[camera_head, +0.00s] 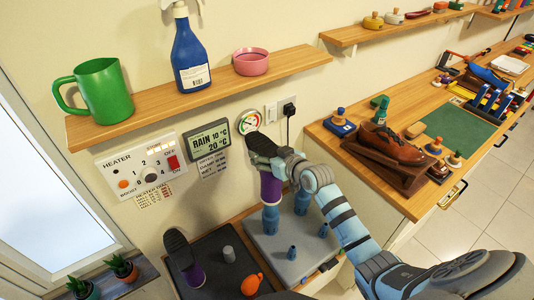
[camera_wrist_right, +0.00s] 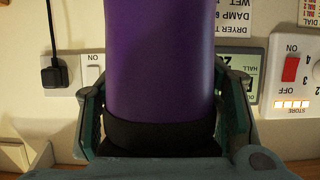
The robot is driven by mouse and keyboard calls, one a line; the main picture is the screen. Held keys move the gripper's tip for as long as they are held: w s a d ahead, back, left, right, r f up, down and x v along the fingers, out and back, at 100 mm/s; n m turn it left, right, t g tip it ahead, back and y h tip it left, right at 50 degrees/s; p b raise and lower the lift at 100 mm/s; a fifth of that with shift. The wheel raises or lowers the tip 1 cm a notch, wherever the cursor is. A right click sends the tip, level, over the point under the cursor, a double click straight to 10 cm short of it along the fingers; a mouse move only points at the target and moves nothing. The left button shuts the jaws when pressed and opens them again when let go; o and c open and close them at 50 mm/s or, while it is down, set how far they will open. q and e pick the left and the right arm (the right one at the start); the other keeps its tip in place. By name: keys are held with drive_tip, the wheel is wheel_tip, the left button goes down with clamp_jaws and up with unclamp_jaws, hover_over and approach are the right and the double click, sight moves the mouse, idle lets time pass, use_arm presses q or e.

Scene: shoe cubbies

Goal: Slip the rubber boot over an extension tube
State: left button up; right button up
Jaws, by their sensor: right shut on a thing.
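A purple rubber boot with a black sole (camera_head: 270,188) is upside down, sole up, in my right gripper (camera_head: 268,158). The right wrist view shows its purple shaft and black band (camera_wrist_right: 160,70) between the two fingers (camera_wrist_right: 162,125), which are shut on it. The boot's open end is directly at a wide blue extension tube (camera_head: 270,219) on a grey dryer unit (camera_head: 262,246). I cannot tell whether the boot is around the tube's top or just above it. Another blue tube (camera_head: 302,202) stands to its right. A second purple boot (camera_head: 193,273) is sole up at left. My left gripper is not in view.
Two small blue nozzles (camera_head: 292,253) stand on the dryer unit. A dark mat (camera_head: 211,274) holds a grey cylinder (camera_head: 229,254) and an orange item (camera_head: 251,284). A wooden shelf (camera_head: 215,88) is above; a workbench with a brown shoe (camera_head: 390,146) is at right.

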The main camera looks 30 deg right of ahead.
drive_tip(key=shift+r, duration=0.1)
drive_tip(key=shift+f+b, duration=4)
drive_tip(key=shift+f, duration=1.05)
drive_tip(key=o, duration=1.5)
drive_tip(key=shift+c, duration=0.2)
drive_tip(key=shift+s, duration=0.1)
approach(278, 183)
drive_tip(key=x, duration=0.4)
drive_tip(key=shift+f, duration=0.1)
drive_tip(key=shift+w, duration=0.3)
